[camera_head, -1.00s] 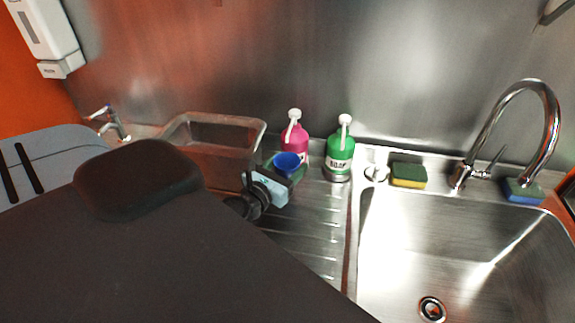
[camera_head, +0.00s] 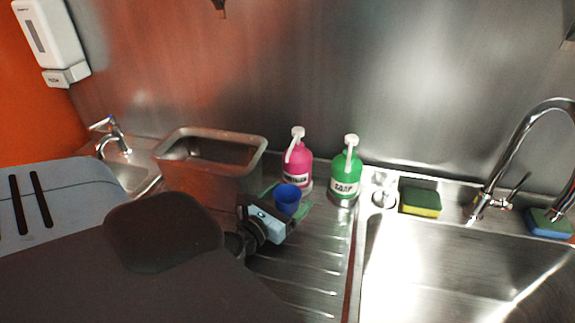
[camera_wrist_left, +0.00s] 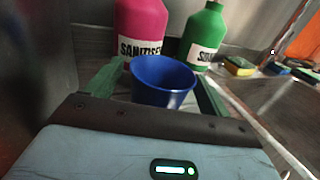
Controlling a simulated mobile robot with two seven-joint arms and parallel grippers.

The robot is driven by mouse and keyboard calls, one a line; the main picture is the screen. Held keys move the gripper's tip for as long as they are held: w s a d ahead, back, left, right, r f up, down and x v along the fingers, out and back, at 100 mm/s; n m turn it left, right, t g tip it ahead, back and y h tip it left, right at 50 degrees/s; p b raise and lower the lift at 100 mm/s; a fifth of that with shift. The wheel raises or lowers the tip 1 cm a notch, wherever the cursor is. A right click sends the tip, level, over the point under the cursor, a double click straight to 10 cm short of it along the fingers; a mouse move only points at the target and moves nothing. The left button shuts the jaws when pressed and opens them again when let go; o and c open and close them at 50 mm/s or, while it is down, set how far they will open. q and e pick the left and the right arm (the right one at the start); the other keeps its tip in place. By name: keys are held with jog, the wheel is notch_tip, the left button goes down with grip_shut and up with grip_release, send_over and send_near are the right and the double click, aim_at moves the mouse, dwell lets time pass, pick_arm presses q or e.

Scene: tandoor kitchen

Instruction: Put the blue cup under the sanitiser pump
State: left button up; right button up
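The blue cup (camera_head: 287,199) is upright between the green fingers of my left gripper (camera_head: 284,204), which is shut on it, just above or on the ribbed drainboard; I cannot tell which. The cup (camera_wrist_left: 163,82) also shows in the left wrist view, with the left gripper's fingers (camera_wrist_left: 163,88) at its two sides. The pink sanitiser bottle (camera_head: 298,165) with a white pump stands behind the cup, a little to its right. Its label shows in the left wrist view (camera_wrist_left: 141,40). The cup is in front of the bottle, not directly below the nozzle. My right gripper is out of view.
A green soap bottle (camera_head: 345,178) stands right of the sanitiser. A metal basin (camera_head: 210,140) is at left. Sponges (camera_head: 421,201) and a tap (camera_head: 488,190) edge the sink (camera_head: 400,270). The drainboard (camera_head: 300,262) in front is clear.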

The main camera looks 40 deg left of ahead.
pick_arm(q)
jog(key=shift+r, duration=0.3)
jog(key=shift+s+f, duration=0.15)
jog(key=shift+s, duration=0.1)
jog(key=s, duration=0.6)
jog(key=s+d, duration=0.1)
jog(key=s, duration=0.2)
jog(key=shift+s+d+f+b, duration=0.1)
jog(key=shift+s+b, duration=0.25)
jog(key=shift+s+d, duration=0.1)
jog(key=shift+s, duration=0.75)
